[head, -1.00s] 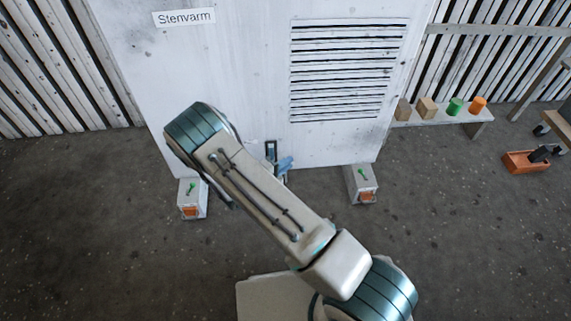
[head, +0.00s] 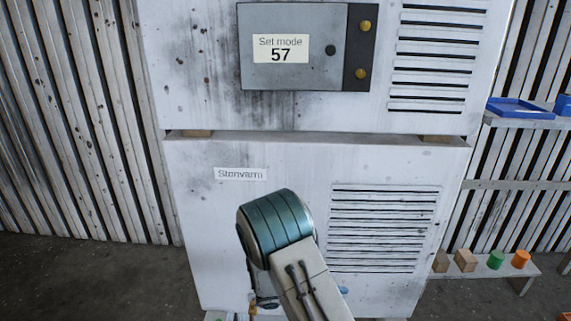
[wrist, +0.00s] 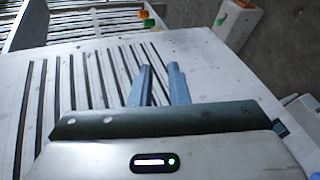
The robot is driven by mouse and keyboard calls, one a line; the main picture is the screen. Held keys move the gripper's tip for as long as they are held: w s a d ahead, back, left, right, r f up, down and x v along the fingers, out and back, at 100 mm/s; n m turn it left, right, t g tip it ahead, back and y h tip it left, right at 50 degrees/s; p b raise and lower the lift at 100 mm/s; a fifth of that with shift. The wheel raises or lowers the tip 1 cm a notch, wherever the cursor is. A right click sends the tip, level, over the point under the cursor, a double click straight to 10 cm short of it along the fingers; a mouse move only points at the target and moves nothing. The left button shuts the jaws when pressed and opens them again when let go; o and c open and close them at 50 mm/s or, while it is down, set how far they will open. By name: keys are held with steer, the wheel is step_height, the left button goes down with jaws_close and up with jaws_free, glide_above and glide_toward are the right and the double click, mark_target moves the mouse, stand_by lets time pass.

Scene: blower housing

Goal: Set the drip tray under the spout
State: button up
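A shallow blue tray (head: 520,109) lies on the upper right shelf in the head view; I cannot tell whether it is the drip tray. A small brass-coloured fitting (head: 252,304) shows low at the housing's front, partly cut off by the bottom edge; I cannot tell whether it is the spout. In the wrist view my gripper (wrist: 159,70) has two blue fingers apart with nothing seen between them, before the slatted vent. In the head view my arm hides most of the gripper. It is well away from the blue tray.
The white housing (head: 190,220) fills the middle, with a control panel (head: 285,75) above. A second blue item (head: 563,104) sits on the upper right shelf (head: 500,121). A low bench (head: 490,268) holds several small blocks. Bare floor (head: 100,280) lies at left.

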steer(key=s+r+m+y+p, duration=0.1)
steer(key=s+r+y+p, duration=0.3)
steer(key=r, duration=1.2)
steer(key=s+r+m+y+p, duration=0.1)
steer(key=s+r+y+p, duration=0.3)
steer(key=s+r+p, duration=0.6)
steer(key=s+r+m+y+p, duration=0.2)
steer(key=s+r+y+p, duration=0.3)
steer(key=r, duration=1.8)
steer(key=s+p, duration=0.3)
steer(key=p, duration=0.3)
steer(key=shift+d+r+g, duration=0.2)
steer(key=shift+r+g, duration=0.05)
steer(key=shift+g, duration=0.05)
steer(key=shift+d, duration=0.15)
